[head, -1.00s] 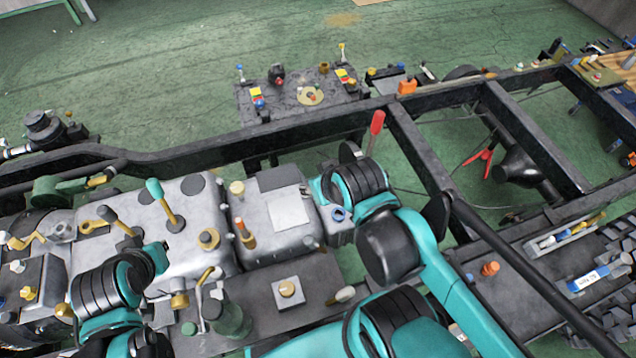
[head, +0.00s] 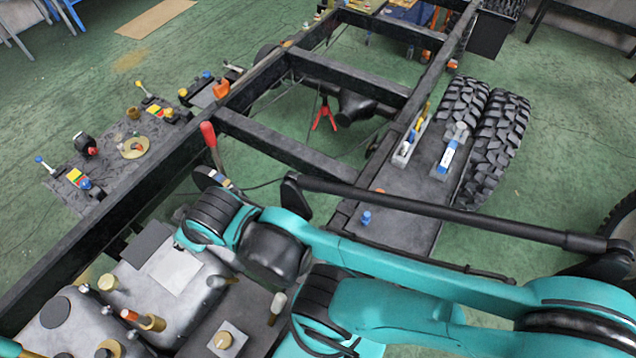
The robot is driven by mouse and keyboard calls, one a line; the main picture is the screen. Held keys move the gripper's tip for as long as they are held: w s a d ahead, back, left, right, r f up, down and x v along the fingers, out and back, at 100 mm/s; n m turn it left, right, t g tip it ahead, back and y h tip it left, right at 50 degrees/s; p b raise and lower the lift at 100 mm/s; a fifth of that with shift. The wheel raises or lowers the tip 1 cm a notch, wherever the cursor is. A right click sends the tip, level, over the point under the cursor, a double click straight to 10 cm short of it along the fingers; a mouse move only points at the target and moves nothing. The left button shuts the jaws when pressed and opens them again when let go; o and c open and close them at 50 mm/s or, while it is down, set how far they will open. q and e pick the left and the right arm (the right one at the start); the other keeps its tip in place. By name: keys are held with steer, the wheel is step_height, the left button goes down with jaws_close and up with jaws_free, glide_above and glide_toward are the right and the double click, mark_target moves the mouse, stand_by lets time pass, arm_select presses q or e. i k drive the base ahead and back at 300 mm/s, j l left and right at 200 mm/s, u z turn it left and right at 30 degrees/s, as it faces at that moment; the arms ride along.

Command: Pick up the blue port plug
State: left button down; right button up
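A small blue plug (head: 366,217) stands on the dark side plate (head: 405,222) right of the frame rail, just above my teal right arm in the head view. It looks like the blue port plug, and nothing holds it. My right arm reaches in from the right and crosses the lower part of the view. Its gripper cannot be made out. Only a teal bit of what looks like my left arm shows at the bottom left corner, and its gripper is out of view.
An orange plug (head: 379,191) sits near the blue one, partly behind a black bar (head: 450,217). A tray of tools (head: 411,143) and a blue-white labelled item (head: 449,152) lie farther up. Large tyres (head: 495,145) stand at right. A red-handled lever (head: 209,137) rises by the rail.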

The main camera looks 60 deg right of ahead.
mark_target(366, 217)
steer(key=k+l+z, duration=0.15)
steer(key=z, duration=0.15)
steer(key=k+l+z, duration=0.25)
steer(key=k+z, duration=0.1)
steer(key=z, duration=1.55)
steer(key=i+l+u, duration=0.25)
steer(key=l+u, duration=0.55)
steer(key=i+l, duration=0.05)
